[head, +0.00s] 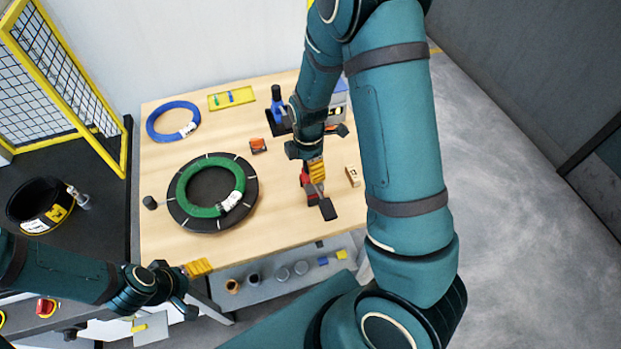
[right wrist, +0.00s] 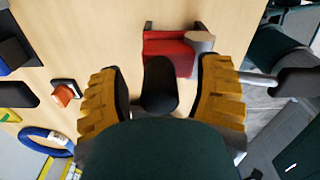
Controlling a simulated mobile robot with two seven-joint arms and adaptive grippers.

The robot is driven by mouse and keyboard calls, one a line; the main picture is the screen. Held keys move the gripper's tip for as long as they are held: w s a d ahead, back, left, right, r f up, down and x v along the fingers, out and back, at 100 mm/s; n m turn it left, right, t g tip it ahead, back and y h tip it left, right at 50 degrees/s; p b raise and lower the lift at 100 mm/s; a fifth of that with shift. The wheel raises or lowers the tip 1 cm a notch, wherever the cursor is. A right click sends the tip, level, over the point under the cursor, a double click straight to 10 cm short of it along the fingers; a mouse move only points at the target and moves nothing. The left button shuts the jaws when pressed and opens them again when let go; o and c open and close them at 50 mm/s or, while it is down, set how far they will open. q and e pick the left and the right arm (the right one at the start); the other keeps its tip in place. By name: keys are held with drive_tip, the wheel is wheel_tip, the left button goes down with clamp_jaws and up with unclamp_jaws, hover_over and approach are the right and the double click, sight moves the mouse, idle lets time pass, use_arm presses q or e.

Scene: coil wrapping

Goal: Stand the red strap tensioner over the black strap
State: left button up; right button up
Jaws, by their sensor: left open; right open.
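The red strap tensioner (head: 306,178) lies on the table under my right gripper (head: 315,170), partly hidden by it in the head view. In the right wrist view, its red body (right wrist: 172,52) with a grey end shows beyond the fingertips. My right gripper (right wrist: 160,88) is open, its yellow fingers on either side of a black handle-like part (right wrist: 158,82), without visible contact. My left gripper (head: 198,268) is near the table's front left edge, open and empty. A green coil (head: 183,190) lies on a black round base (head: 249,187). I cannot pick out the black strap.
A blue coil (head: 152,120) and a yellow tray (head: 214,102) lie at the back. An orange-red item (head: 258,145) sits between coil and right arm, and a small tan block (head: 353,175) is to the right. A lower shelf (head: 260,293) holds several small items. The front right tabletop is clear.

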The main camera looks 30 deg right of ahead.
clamp_jaws()
drive_tip(key=shift+r, duration=0.15)
